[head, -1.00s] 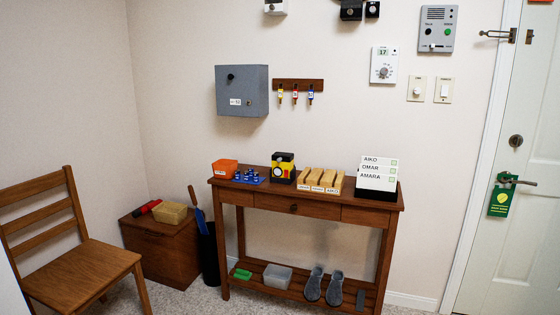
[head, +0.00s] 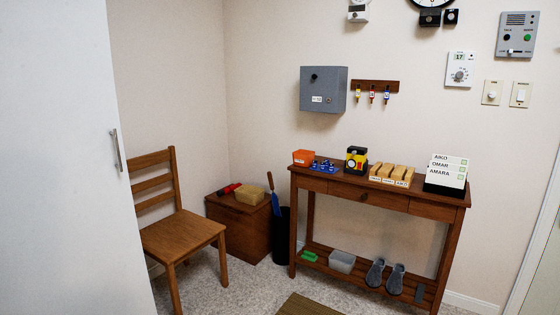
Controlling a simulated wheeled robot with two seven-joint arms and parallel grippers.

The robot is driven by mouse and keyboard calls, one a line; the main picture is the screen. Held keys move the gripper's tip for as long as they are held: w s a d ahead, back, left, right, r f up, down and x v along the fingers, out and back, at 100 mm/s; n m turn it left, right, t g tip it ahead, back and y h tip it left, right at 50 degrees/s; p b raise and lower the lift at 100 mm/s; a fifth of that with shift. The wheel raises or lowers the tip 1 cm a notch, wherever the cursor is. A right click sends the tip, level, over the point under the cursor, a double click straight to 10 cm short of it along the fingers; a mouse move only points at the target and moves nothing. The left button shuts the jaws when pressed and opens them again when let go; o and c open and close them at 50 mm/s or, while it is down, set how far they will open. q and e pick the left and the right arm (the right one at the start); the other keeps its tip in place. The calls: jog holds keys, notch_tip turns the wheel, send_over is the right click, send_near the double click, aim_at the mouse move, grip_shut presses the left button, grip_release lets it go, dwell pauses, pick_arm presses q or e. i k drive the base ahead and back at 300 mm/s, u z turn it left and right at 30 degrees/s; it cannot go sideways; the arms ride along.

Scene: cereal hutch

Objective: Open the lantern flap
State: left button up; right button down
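A small yellow and black lantern-like box (head: 356,160) with a round dial on its front stands on the console table (head: 410,203), between the blue items and the wooden blocks. Its flap cannot be made out at this size. Neither of my grippers is in the head view.
An orange box (head: 304,157), blue items (head: 325,166), wooden blocks (head: 392,174) and a name-card rack (head: 446,174) share the tabletop. A chair (head: 182,226), a wooden chest (head: 240,230) and a tall white cabinet (head: 62,170) stand left. A mat (head: 308,306) lies on open floor.

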aim_at(355, 149)
jog(key=u, duration=0.9)
jog(key=i, duration=2.5)
jog(key=z, duration=1.4)
jog(key=i, duration=0.75)
jog(key=z, duration=0.6)
